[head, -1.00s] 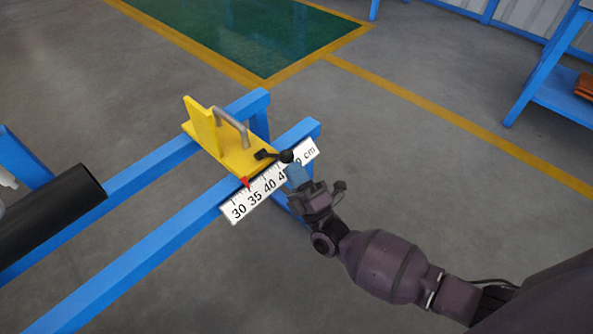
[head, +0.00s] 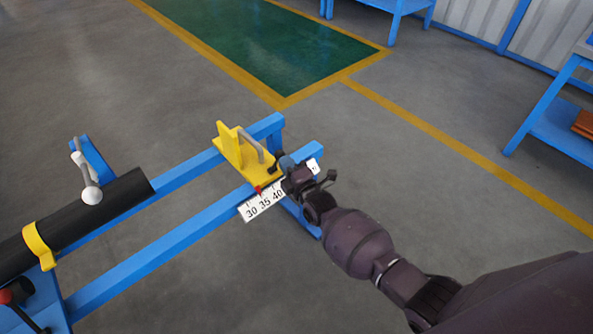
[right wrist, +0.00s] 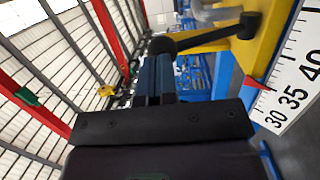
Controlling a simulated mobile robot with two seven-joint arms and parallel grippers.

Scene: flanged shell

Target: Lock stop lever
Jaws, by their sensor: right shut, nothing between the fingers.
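The yellow stop (head: 230,145) with its grey bar handle sits on the blue rails. A red pointer (head: 258,190) on it meets the white scale (head: 262,203) near 35. The black stop lever is mostly hidden behind my gripper in the head view; in the right wrist view the lever (right wrist: 210,37) lies across the yellow plate, its ball knob at the left end. My right gripper (head: 288,163) is at the lever. In the right wrist view its closed blue fingers (right wrist: 154,66) appear right at the knob; contact is unclear. My left gripper is out of view.
A black pipe (head: 110,203) with a yellow clamp (head: 38,246) lies on the left of the blue frame (head: 150,262). A blue bench (head: 548,125) stands at the right. Grey floor is open around the frame.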

